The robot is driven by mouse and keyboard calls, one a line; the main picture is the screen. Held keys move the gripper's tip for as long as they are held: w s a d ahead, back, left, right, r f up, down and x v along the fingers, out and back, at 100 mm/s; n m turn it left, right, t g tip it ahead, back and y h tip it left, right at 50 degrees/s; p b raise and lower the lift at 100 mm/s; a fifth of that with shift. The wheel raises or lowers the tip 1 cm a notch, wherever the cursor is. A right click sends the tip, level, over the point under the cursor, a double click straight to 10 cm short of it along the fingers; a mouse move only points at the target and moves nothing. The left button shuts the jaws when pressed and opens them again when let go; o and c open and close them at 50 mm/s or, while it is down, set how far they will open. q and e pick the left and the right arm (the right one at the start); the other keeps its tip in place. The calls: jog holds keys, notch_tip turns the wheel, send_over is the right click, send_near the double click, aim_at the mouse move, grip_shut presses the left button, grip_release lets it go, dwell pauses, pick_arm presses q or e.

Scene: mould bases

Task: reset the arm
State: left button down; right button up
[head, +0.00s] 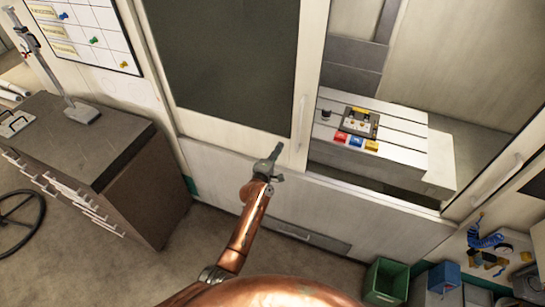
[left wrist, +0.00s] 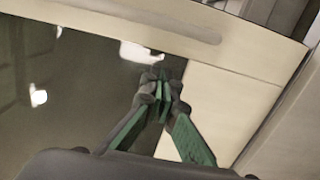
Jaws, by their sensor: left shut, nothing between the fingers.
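My left arm, copper-coloured, reaches up from the bottom of the head view. Its left gripper (head: 275,152) is in front of the cream sliding door (head: 293,100) with a dark window. In the left wrist view the left gripper (left wrist: 165,82) has its dark fingers with green pads brought together, with nothing between them. The door's dark window (left wrist: 60,80) and pale frame (left wrist: 225,105) lie beyond the fingers. I cannot tell whether the fingertips touch the door. My right gripper is not in view.
Right of the door, an opening shows a slotted table (head: 405,130) bearing a mould base (head: 360,122) and red, blue and yellow blocks (head: 355,141). A dark cabinet (head: 75,140) stands at left. Green (head: 386,281) and blue (head: 443,277) bins stand at lower right.

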pick_arm(q)
jog(key=p+v, duration=0.3)
jog(key=v, duration=0.4)
jog(key=shift+s+a+r, duration=0.15)
jog(key=shift+s+r, duration=0.15)
jog(key=shift+r, duration=0.15)
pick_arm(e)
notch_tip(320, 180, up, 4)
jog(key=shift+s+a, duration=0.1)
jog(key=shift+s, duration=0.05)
pick_arm(q)
jog(key=shift+f, duration=0.1)
